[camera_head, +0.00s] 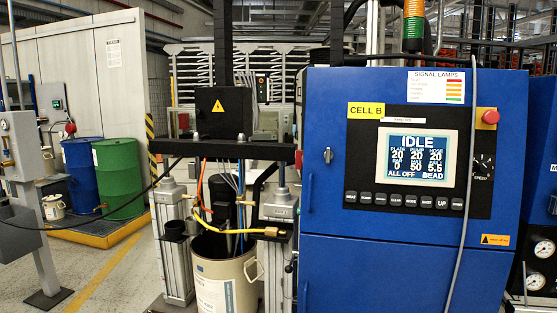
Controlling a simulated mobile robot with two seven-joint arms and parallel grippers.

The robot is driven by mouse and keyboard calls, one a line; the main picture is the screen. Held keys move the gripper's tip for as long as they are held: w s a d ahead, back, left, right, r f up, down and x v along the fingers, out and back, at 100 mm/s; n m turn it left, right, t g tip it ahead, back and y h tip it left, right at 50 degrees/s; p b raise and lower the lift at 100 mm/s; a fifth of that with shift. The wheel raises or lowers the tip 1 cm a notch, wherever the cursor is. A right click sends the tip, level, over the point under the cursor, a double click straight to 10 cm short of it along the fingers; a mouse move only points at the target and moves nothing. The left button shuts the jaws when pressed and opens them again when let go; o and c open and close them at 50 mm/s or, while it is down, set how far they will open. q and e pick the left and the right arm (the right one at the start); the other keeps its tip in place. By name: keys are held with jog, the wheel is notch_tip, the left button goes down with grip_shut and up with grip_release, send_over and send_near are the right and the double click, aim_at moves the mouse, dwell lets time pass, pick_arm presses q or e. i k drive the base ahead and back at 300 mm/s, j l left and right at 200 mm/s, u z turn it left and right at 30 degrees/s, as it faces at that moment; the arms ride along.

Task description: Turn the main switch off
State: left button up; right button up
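The blue control cabinet (340,220) fills the right half of the view, with its front facing me. The screen (417,157) reads "IDLE" and "ALL OFF". Neither of my grippers shows in the head view.
A red mushroom button (490,117) and a speed knob (484,166) are on the cabinet's right. A grey cable (464,200) hangs across its front. The drum pump stand with a pale drum (225,280) stands close at left. Blue and green barrels (120,175) are further back.

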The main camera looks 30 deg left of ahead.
aim_at(298, 154)
jog(key=k+j, duration=0.1)
jog(key=j, duration=0.95)
jog(key=k+j, duration=0.15)
jog(key=j, duration=0.9)
jog(key=k, duration=0.05)
